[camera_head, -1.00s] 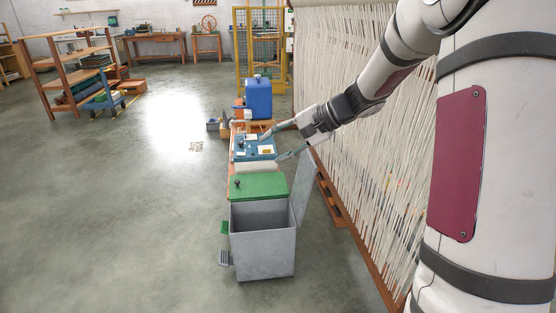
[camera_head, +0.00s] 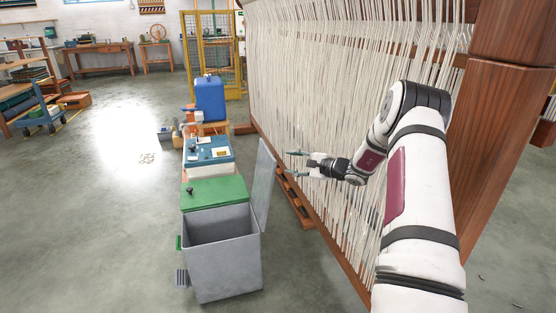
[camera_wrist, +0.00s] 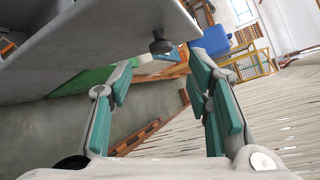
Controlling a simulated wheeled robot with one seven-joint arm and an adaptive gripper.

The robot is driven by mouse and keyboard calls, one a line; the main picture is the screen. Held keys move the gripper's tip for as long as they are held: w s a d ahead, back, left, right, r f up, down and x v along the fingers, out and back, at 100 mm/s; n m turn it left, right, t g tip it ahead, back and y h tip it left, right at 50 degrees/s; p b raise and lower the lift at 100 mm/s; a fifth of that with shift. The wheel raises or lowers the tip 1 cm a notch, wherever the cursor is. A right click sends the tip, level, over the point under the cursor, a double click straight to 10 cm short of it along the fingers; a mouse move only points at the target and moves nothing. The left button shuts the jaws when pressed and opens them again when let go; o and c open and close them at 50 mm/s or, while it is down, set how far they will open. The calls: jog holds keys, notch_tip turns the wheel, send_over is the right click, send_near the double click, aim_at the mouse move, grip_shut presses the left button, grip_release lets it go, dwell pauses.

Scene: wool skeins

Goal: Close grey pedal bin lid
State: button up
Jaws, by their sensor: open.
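The grey pedal bin (camera_head: 222,262) stands nearest in the head view, its inside visible. Its grey lid (camera_head: 264,185) stands up nearly vertical along the bin's right side, so the bin is open. My gripper (camera_head: 291,162) is open and empty, on the loom side of the lid, a little right of its upper part and apart from it. In the wrist view the lid's grey panel (camera_wrist: 90,50) fills the upper left, beyond the open fingers (camera_wrist: 163,78). A black knob (camera_wrist: 160,45) shows at the panel's edge.
The bin with a shut green lid (camera_head: 215,193) stands just behind. Beyond it are a blue-topped bin (camera_head: 208,150) and a blue container (camera_head: 210,98). A large loom with white threads (camera_head: 335,90) rises close on the right.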

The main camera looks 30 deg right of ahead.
jog(key=b+x, duration=0.2)
jog(key=x, duration=0.5)
jog(key=shift+w, duration=0.35)
jog(key=shift+f, duration=0.1)
grip_shut()
